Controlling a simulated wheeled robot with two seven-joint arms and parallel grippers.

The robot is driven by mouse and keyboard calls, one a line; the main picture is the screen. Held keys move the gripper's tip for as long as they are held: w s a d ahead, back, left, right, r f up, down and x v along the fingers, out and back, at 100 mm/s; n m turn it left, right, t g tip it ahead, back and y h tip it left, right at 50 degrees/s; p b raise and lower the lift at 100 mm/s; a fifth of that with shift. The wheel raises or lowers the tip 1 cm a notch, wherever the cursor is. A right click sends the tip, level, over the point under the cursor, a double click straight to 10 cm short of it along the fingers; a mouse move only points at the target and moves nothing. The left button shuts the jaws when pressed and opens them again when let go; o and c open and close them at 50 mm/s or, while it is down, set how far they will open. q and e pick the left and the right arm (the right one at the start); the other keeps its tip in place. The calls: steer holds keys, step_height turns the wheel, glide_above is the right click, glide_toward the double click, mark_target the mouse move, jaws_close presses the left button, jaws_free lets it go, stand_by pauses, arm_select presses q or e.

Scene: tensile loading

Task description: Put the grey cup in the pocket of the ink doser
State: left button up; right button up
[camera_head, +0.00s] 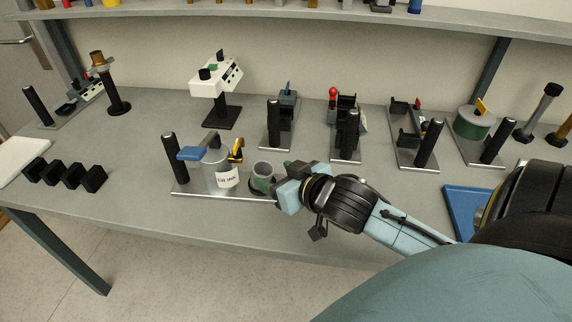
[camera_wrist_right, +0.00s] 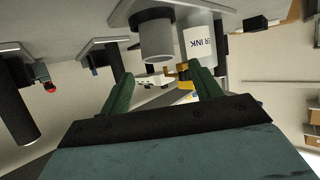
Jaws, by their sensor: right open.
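The grey cup (camera_head: 263,169) stands upright at the right end of the ink doser's base plate. The ink doser (camera_head: 216,174) has a grey canister with an ink label, a blue lever and a black post. In the right wrist view the cup (camera_wrist_right: 157,45) shows beside the labelled canister (camera_wrist_right: 199,42), with a dark holder at its base. It appears seated in that holder, but how deep is hidden. My right gripper (camera_head: 273,180) is open right beside the cup; its green fingers (camera_wrist_right: 164,84) are apart and hold nothing. My left gripper is not in view.
Several black blocks (camera_head: 72,176) lie at the left, near a white tray (camera_head: 20,153). Several stations with black posts (camera_head: 433,143) stand behind and right of my right arm. A blue tray (camera_head: 465,208) is beside it. The bench front between blocks and doser is clear.

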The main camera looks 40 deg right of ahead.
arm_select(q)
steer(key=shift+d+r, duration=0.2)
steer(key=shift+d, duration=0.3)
arm_select(e)
steer(key=v, duration=0.2)
steer(key=shift+s+r, duration=0.2)
steer(key=shift+s, duration=0.15)
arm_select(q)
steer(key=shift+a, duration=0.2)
